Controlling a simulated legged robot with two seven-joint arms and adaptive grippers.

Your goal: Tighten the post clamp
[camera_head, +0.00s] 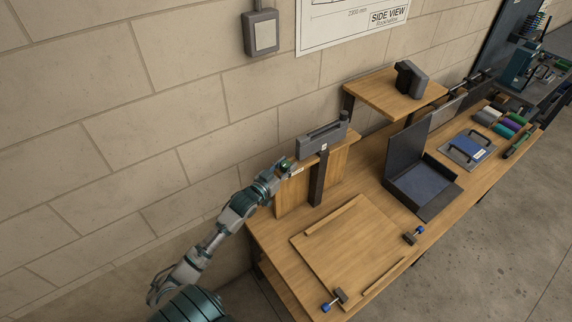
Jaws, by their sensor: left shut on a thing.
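A dark upright post (318,180) stands against a wooden panel (292,197) at the left end of the bench. A long grey clamp-like block (322,139) sits across the top of the post and panel. My left gripper (289,168) comes in from the left at the panel's top edge, just left of the post. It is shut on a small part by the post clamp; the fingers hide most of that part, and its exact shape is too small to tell. My right gripper is not in view.
A wooden board (345,245) lies on the bench, with small blue-handled clamps (326,307) (421,229) at its edges. An open dark case (425,190) stands right of it. A raised wooden shelf (385,93) is behind. A brick wall borders the back.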

